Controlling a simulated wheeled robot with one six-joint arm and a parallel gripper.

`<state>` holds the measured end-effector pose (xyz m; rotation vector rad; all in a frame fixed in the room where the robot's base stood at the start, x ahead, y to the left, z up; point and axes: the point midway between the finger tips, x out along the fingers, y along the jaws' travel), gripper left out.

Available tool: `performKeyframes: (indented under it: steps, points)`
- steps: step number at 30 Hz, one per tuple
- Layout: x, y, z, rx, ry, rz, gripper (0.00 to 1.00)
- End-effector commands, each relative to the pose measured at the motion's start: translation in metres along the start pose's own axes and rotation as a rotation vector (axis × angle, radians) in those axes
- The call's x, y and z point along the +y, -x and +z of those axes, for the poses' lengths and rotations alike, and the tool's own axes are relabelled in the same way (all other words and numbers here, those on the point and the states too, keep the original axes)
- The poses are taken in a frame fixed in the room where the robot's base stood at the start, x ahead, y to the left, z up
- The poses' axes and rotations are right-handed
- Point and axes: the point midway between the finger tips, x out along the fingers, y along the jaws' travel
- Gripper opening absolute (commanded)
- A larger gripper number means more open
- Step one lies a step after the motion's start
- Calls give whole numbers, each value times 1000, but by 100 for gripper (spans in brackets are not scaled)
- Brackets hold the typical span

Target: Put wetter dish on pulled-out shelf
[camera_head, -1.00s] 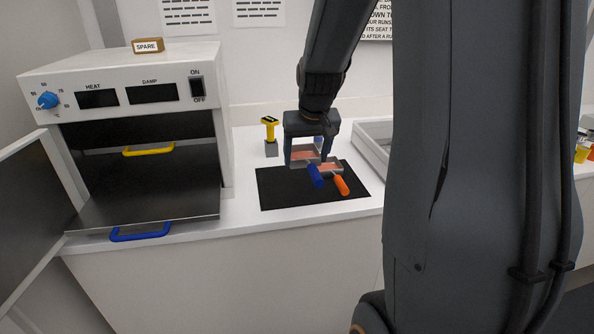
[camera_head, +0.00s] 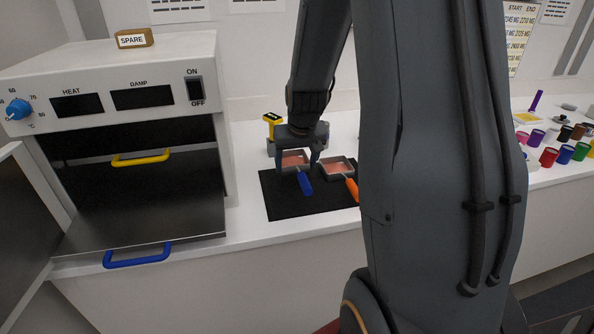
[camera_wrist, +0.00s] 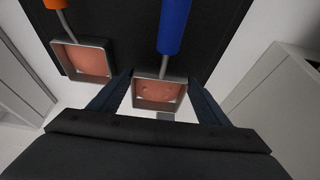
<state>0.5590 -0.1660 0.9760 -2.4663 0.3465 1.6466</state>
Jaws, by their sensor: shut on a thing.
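My gripper (camera_head: 302,160) is shut on the blue-handled dish (camera_head: 294,157), a small square grey pan of pinkish paste. Its fingers sit at both sides of the pan in the wrist view (camera_wrist: 160,92). I cannot tell whether it is clear of the black mat. A similar dish with an orange handle (camera_head: 337,169) stands to its right, partly behind my arm. I cannot clearly tell which paste is wetter. At left, the lower shelf (camera_head: 140,222) with a blue handle is pulled out of the open cabinet and bare. The yellow-handled shelf (camera_head: 140,159) above is pushed in.
The black mat (camera_head: 290,208) lies under the dishes on the white counter. A yellow-topped tool (camera_head: 272,122) stands behind it. The cabinet's open door (camera_head: 20,220) is at far left. Several colourful jars (camera_head: 565,152) stand at far right.

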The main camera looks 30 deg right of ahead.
Motion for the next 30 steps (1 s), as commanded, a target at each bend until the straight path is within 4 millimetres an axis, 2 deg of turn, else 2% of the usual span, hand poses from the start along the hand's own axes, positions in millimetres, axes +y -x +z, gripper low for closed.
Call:
performKeyframes:
  steps: [6, 19, 20, 22, 23, 30]
  points:
    - [0, -26, 11, -3, 0, 0, 38]
    - [0, -32, 13, 0, 0, 0, 38]
    - [0, -32, 14, -1, 0, 0, 73]
    - [0, -31, 14, -1, 0, 0, 85]
    - [0, -31, 14, -1, 0, 0, 89]
    - [0, -31, 13, -1, 0, 0, 89]
